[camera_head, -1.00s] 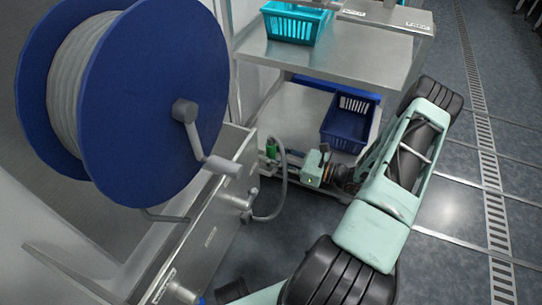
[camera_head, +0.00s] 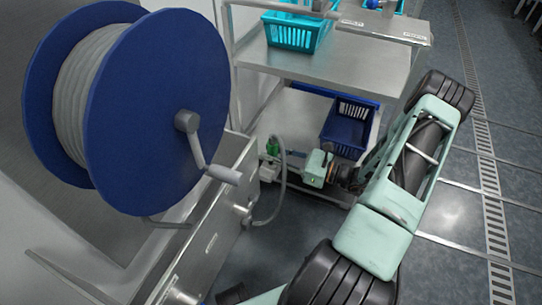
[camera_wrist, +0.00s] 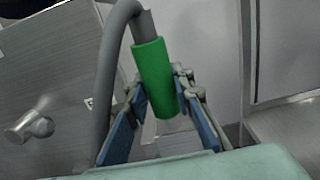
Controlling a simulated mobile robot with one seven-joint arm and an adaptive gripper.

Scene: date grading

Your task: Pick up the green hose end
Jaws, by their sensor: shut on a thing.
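The green hose end (camera_head: 273,146) is a short green sleeve on a grey hose (camera_head: 283,180). In the wrist view the green hose end (camera_wrist: 157,78) stands slightly tilted between the blue-padded fingers of my gripper (camera_wrist: 162,98). My gripper is shut on it. The hose arches over from its top and runs down past the left finger. In the head view my gripper (camera_head: 277,158) reaches in from the right at the hose end. The fingers look small and partly hidden there.
A blue hose reel (camera_head: 155,110) with a crank stands at left, above a steel cabinet (camera_head: 215,235) with valve knobs. A steel table (camera_head: 335,70) carries a teal basket (camera_head: 297,34). A dark blue crate (camera_head: 345,132) sits on the lower shelf. Open floor lies at right.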

